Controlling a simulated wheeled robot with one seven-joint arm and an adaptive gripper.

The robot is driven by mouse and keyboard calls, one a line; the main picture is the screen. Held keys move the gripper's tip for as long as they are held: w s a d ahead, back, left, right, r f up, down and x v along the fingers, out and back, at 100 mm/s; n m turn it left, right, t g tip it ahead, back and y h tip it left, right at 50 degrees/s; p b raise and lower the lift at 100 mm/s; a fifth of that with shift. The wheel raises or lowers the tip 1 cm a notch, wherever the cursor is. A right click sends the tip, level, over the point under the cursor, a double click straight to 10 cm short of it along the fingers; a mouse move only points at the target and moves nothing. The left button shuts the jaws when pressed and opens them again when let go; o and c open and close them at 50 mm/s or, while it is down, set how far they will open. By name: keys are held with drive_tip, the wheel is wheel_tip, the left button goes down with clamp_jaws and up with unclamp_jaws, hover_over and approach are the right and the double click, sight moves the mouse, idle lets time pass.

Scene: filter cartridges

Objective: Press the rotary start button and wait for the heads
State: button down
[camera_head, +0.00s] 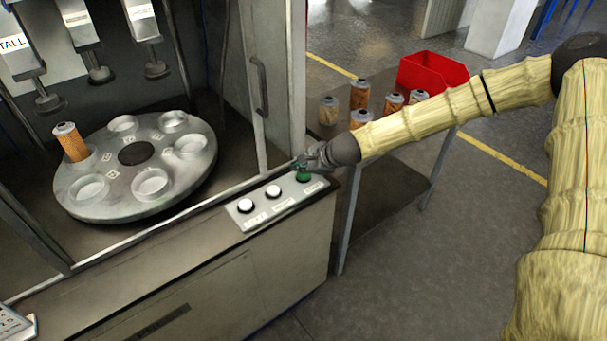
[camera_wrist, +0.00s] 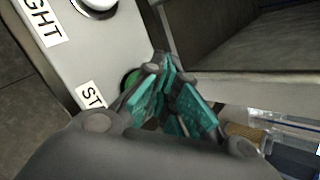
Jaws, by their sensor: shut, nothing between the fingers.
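The green start button (camera_head: 304,177) sits at the right end of the light button panel (camera_head: 262,217) on the machine's front ledge. My gripper (camera_head: 303,164) is shut and empty, with its fingertips right at the button; I cannot tell whether they press it. In the wrist view my gripper (camera_wrist: 163,78) covers most of the green button (camera_wrist: 131,80), beside a label starting "ST". The grey rotary table (camera_head: 134,205) has several round cups and carries one orange filter cartridge (camera_head: 72,143) at its left. Several heads (camera_head: 101,73) hang above the table, clear of the cartridge.
Two white buttons (camera_head: 246,205) sit left of the green one. The cabinet door frame with a handle (camera_head: 260,87) stands just behind the panel. A side table to the right holds several cartridges (camera_head: 360,93) and a red bin (camera_head: 434,72).

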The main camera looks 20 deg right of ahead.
sight(301, 176)
drive_tip(key=shift+f+b, duration=0.45)
drive_tip(key=shift+f, duration=0.1)
idle(0.6)
drive_tip(key=shift+r, duration=0.1)
drive_tip(key=shift+r+p, duration=0.75)
drive_tip(key=shift+r, duration=0.15)
drive_tip(key=shift+r+p, duration=1.95)
drive_tip(key=shift+r, duration=0.6)
drive_tip(key=shift+f, duration=0.15)
